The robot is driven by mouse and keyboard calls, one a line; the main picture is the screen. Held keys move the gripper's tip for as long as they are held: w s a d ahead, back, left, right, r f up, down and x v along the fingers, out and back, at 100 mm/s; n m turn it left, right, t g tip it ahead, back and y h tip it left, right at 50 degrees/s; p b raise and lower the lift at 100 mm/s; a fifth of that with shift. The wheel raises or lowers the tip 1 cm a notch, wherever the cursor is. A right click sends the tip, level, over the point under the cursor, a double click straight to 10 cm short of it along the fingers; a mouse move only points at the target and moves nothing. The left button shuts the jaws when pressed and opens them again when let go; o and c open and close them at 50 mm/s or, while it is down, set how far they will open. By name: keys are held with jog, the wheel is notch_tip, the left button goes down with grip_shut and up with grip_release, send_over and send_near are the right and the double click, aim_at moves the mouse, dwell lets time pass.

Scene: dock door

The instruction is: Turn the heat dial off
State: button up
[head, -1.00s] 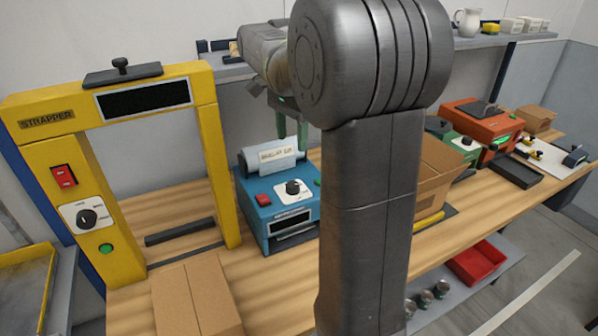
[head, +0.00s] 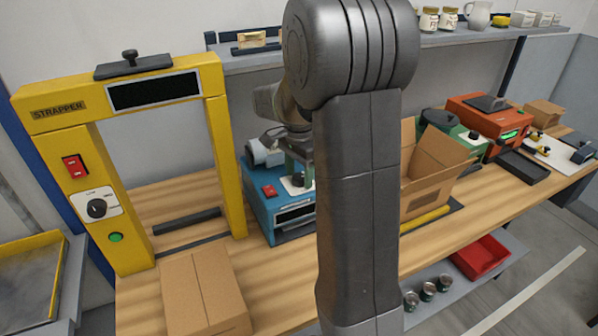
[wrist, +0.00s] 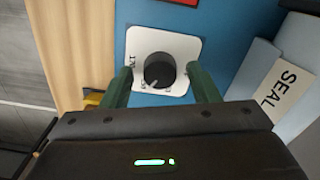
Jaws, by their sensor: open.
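The blue machine (head: 258,208) stands on the bench right of the yellow strapper. Its black round dial (wrist: 159,70) sits on a white plate (wrist: 183,48) in the wrist view. A light pointer mark on the dial faces the plate's lower-left side in that view; the small lettering is too blurred to read surely. My gripper (wrist: 161,74) is open, with one green finger on each side of the dial. I cannot tell whether the fingers touch it. In the head view my gripper (head: 299,172) is over the plate and mostly hides the dial.
The yellow strapper (head: 228,150) has its own black dial (head: 96,208). A closed carton (head: 204,290) lies in front of it. An open carton (head: 432,185) stands right of my arm. A red switch (head: 269,191) is nearby.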

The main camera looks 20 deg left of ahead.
jog(key=c, duration=1)
